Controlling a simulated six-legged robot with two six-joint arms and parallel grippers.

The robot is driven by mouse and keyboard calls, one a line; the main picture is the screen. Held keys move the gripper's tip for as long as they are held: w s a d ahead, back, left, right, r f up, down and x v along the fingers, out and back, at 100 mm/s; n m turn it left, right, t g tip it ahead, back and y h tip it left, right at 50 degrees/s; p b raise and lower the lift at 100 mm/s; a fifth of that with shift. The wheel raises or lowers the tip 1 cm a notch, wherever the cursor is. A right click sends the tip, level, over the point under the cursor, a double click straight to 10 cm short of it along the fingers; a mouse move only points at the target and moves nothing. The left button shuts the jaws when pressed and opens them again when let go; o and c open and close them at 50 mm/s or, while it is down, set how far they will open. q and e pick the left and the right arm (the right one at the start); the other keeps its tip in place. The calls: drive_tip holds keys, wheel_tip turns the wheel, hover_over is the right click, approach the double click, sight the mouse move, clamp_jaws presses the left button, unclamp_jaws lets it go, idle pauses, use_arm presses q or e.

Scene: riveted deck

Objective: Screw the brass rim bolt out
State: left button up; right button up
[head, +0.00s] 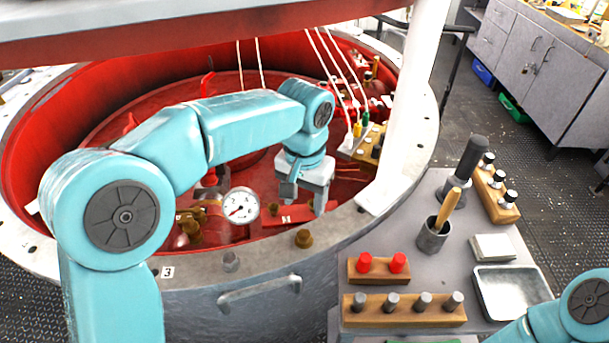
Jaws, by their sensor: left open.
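The brass rim bolt (303,238) stands upright on the pale rim of the round red vessel (362,222), at its near side. My left gripper (302,203) points down just behind and above the bolt in the picture. Its grey fingers are apart with nothing between them, and I see no contact with the bolt. The bolt's head shows clear; its shank is hidden in the rim. My right arm shows only as a teal piece at the bottom right corner, and its gripper is outside the picture.
A grey bolt (231,261) and a label 3 (167,271) sit on the rim to the left. A pressure gauge (240,205) stands inside the vessel. The side table holds a wooden block with grey pegs (404,311), red caps (398,262), a cup (433,237) and an empty tray (511,292).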

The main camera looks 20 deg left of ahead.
use_arm(q)
wheel_tip(320, 180, up, 6)
drive_tip(key=shift+f+p, duration=0.1)
drive_tip(key=shift+p, duration=0.25)
idle(0.4)
